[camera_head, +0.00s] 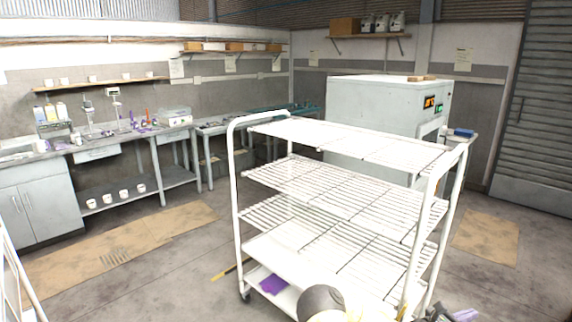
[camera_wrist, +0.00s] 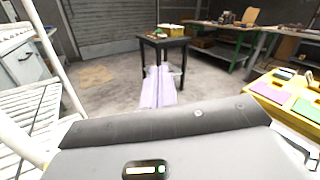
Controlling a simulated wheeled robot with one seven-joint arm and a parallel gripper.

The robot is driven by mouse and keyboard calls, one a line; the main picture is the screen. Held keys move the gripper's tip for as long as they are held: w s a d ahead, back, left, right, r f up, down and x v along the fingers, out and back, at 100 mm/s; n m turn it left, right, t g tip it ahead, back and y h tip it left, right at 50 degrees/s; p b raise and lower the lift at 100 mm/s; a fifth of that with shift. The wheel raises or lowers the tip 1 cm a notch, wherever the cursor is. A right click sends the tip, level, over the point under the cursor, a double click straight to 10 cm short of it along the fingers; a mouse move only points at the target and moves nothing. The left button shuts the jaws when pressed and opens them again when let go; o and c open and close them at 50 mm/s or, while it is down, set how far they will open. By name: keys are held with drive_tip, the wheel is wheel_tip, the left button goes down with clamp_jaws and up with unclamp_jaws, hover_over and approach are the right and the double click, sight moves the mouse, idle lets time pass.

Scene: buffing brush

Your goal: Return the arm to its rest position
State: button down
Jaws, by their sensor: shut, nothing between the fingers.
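My gripper (camera_wrist: 158,88) shows in the wrist view as pale purple fingers lying together, with nothing between them. They point away over the open floor toward a small dark table. In the head view, part of my arm shows at the bottom edge, in front of the white wire rack cart (camera_head: 330,215). The pale purple tips of my gripper (camera_head: 465,314) just show at the lower right, to the right of the cart. Most of the arm is out of frame or cut off.
The cart's frame stands close to my arm; a white rack also shows at the wrist view's left. A small dark table (camera_wrist: 168,43) stands ahead. A yellow-topped surface (camera_wrist: 285,95) lies at the right. A large white cabinet (camera_head: 370,110) stands behind the cart.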

drive_tip(key=s+a+f+m+g+y, duration=0.1)
drive_tip(key=s+a+m+g+y, duration=0.6)
drive_tip(key=s+a+m+y, duration=0.5)
drive_tip(key=s+a+r+m+t+y, duration=0.1)
drive_tip(key=s+a+r+m+y, duration=0.1)
drive_tip(key=a, duration=0.6)
drive_tip(key=s+a+r+m+t+y, duration=0.2)
drive_tip(key=a+r+m, duration=0.3)
drive_tip(key=a, duration=0.3)
drive_tip(key=s+a+r+m+t+y, duration=0.2)
drive_tip(key=s+a+r+m, duration=0.1)
drive_tip(key=a, duration=0.5)
drive_tip(key=shift+s+r+m+p, duration=0.3)
drive_tip(key=shift+s+m+p, duration=0.05)
drive_tip(key=shift+s+m, duration=0.3)
